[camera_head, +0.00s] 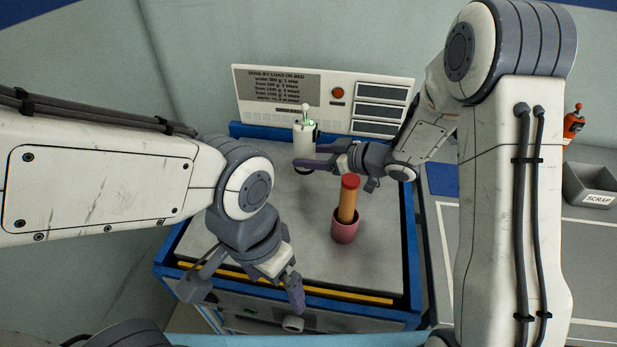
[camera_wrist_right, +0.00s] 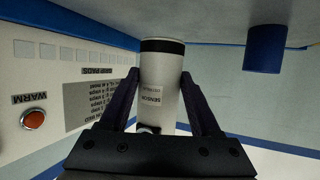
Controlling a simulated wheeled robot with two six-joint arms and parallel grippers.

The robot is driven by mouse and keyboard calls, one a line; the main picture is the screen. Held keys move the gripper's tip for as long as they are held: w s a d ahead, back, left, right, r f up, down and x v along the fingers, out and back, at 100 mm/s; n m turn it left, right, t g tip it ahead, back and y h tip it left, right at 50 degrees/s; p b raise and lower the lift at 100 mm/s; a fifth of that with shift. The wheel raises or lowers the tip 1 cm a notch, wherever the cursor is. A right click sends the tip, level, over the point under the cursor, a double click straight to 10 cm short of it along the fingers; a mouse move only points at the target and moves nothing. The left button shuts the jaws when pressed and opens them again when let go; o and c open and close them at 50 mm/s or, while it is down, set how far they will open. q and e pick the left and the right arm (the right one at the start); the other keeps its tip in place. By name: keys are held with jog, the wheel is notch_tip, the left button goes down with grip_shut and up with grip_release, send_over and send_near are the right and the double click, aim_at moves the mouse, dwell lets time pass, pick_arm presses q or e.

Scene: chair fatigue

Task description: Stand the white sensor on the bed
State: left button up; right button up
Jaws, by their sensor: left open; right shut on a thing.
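The white sensor (camera_head: 303,134) is a pale cylinder with a small knob and a green light on top and a dark band at its lower end. It is upright over the rear of the grey bed (camera_head: 270,215). My right gripper (camera_head: 308,156) is shut on it from the right. In the right wrist view the sensor (camera_wrist_right: 161,95) is between both fingers, its lettering upside down. I cannot tell whether its base touches the bed. My left gripper (camera_head: 243,291) is open and empty, at the bed's front edge.
A pink cup (camera_head: 345,231) holding an orange and red rod (camera_head: 348,198) stands on the bed. A panel (camera_head: 280,88) with a red button rises behind. A scrap bin (camera_head: 592,187) is at the right. A blue cylinder (camera_wrist_right: 266,48) shows in the wrist view.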

aim_at(312, 172)
jog(key=shift+f+b, duration=0.35)
jog(key=shift+f, duration=1.95)
jog(key=shift+f, duration=0.15)
jog(key=o, duration=1.5)
jog(key=shift+d+r, duration=0.15)
jog(key=shift+r, duration=0.05)
jog(key=v, duration=1.2)
jog(key=shift+s+f+p, duration=0.1)
jog(key=shift+p, duration=0.3)
